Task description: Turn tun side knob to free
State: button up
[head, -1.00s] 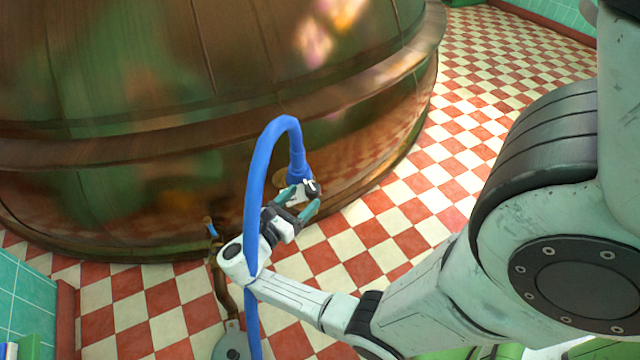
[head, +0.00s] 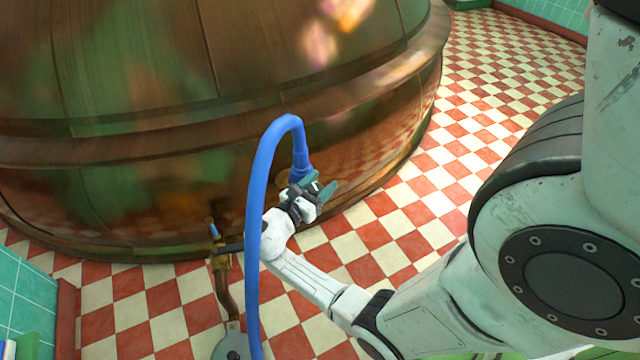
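The large copper tun (head: 150,190) fills the upper left of the head view. A small white and dark fitting (head: 314,187), possibly the side knob, shows below the end of a blue hose (head: 263,170), low on the tun's side. My gripper (head: 317,188) is at this fitting, with its teal fingers on either side of it. The fingers look apart, but I cannot tell whether they press on it. The fitting is largely hidden by the fingers and the gripper body.
The blue hose arches up and hangs down in front of my wrist. A brass pipe (head: 222,280) with a small blue handle (head: 213,229) stands left of the hose, beside the tun. The red and cream checkered floor (head: 400,220) is clear to the right.

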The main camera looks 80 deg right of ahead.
jog(key=c, duration=0.7)
jog(key=shift+o, duration=0.2)
